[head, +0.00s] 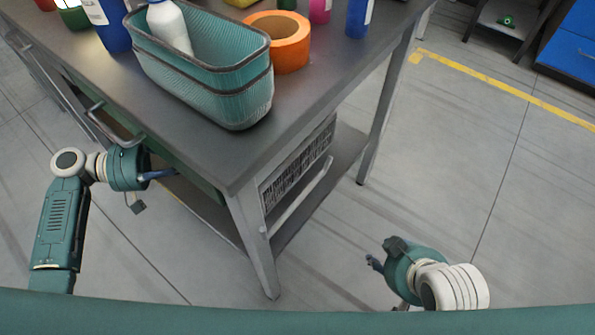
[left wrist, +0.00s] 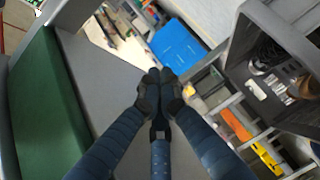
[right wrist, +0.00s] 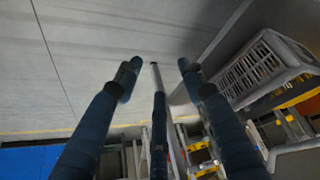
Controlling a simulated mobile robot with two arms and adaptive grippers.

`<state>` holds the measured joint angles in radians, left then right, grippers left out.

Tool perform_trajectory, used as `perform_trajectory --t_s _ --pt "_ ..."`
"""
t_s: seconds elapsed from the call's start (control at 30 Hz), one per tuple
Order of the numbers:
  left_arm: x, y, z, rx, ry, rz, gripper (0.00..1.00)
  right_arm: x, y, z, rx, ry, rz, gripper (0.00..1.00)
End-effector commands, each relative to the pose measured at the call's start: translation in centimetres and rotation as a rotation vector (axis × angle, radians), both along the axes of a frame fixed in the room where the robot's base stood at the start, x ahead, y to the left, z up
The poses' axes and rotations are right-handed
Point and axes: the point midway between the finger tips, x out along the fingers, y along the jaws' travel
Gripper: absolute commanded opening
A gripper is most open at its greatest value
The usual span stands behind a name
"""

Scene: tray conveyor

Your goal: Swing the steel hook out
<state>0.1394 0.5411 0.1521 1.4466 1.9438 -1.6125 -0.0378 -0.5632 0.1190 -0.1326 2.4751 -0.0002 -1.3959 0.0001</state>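A bent grey metal bar (head: 112,128), hook-like, sticks out from the left side of the grey table (head: 235,165); I cannot tell for certain that it is the steel hook. My left gripper (head: 165,174) is beside the table's left side, below and right of that bar and apart from it. In the left wrist view its fingertips (left wrist: 160,88) meet with nothing seen between them. My right gripper (head: 375,263) hangs over the floor right of the table's near leg. In the right wrist view its fingers (right wrist: 160,68) are spread and empty.
On the table are a teal basket (head: 205,85) holding a white bottle (head: 169,27), an orange tape roll (head: 277,42) and several bottles. A grey crate (right wrist: 262,68) sits under the table. The floor (head: 450,170) to the right is clear.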

Motion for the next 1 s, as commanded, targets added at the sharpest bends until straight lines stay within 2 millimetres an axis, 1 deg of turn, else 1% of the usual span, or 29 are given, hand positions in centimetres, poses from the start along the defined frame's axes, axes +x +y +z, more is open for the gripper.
perform_trajectory --t_s 0.03,0.37,0.7,0.77,0.9,1.0 --pt "0.1 -1.2 -0.2 -0.003 0.000 -0.003 0.00 0.3 0.1 0.0 0.002 -0.012 0.002 0.40" --pt "1.3 -8.4 -1.2 -0.004 -0.001 -0.003 0.00 3.3 1.1 1.3 0.030 -0.137 0.012 0.40" --pt "2.6 -15.6 -2.2 -0.003 0.001 -0.002 0.00 6.7 2.3 3.5 0.064 -0.296 0.023 0.40" --pt "2.8 -16.7 -2.4 -0.003 0.000 -0.001 0.00 7.2 2.5 4.0 0.070 -0.324 0.026 0.40" --pt "1.5 -18.4 -2.8 -0.002 0.001 0.000 0.00 8.0 2.7 4.7 0.079 -0.362 0.028 0.40" --pt "0.9 -19.1 -3.0 -0.001 0.002 -0.001 0.00 8.3 2.8 5.0 0.083 -0.383 0.030 0.40"
